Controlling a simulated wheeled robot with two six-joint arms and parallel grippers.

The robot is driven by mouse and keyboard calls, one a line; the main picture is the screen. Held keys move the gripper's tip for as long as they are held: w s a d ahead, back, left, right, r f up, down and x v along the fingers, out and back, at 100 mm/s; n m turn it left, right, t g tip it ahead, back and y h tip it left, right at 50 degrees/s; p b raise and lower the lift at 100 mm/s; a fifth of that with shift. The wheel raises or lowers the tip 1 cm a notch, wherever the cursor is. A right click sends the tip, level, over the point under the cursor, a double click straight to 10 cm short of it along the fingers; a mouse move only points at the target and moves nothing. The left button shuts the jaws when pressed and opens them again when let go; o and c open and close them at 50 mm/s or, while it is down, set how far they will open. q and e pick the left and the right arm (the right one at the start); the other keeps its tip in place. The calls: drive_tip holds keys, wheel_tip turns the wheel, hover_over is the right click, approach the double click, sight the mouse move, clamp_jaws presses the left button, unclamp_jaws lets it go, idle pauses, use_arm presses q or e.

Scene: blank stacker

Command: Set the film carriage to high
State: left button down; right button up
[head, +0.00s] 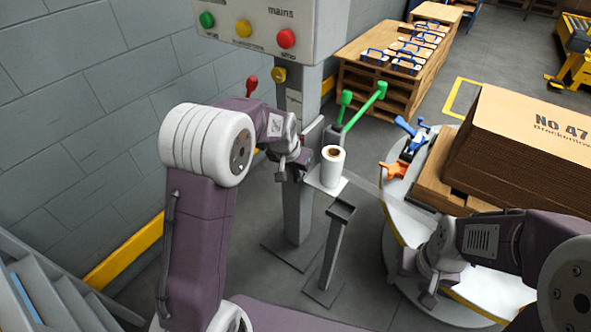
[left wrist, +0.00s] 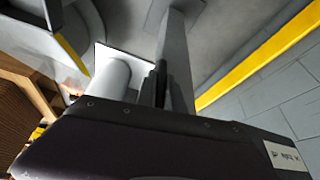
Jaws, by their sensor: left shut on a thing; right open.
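The film carriage (head: 315,182) is a light plate on the grey mast (head: 297,215), bearing an upright white film roll (head: 333,167). It sits part way up the mast, below the control box. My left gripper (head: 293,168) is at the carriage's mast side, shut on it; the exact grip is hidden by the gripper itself. In the left wrist view the roll (left wrist: 115,72) and plate (left wrist: 128,58) show beside a dark finger (left wrist: 158,85), close to the mast. My right gripper (head: 420,281) is open and empty above the round turntable.
A control box (head: 262,28) with green, yellow and red buttons tops the mast. A short grey stand (head: 334,245) is before it. Stacked cardboard (head: 525,145) lies on a pallet on the turntable (head: 400,228). A block wall is at left.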

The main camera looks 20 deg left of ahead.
idle(0.8)
use_arm(q)
wheel_tip(320, 180, up, 8)
drive_tip(key=p, duration=0.8)
drive_tip(key=shift+f, duration=0.15)
drive_tip(key=c, duration=1.5)
unclamp_jaws()
drive_tip(key=shift+o, duration=0.2)
drive_tip(key=p+v, duration=0.3)
drive_tip(key=v, duration=0.6)
drive_tip(key=shift+c, duration=0.3)
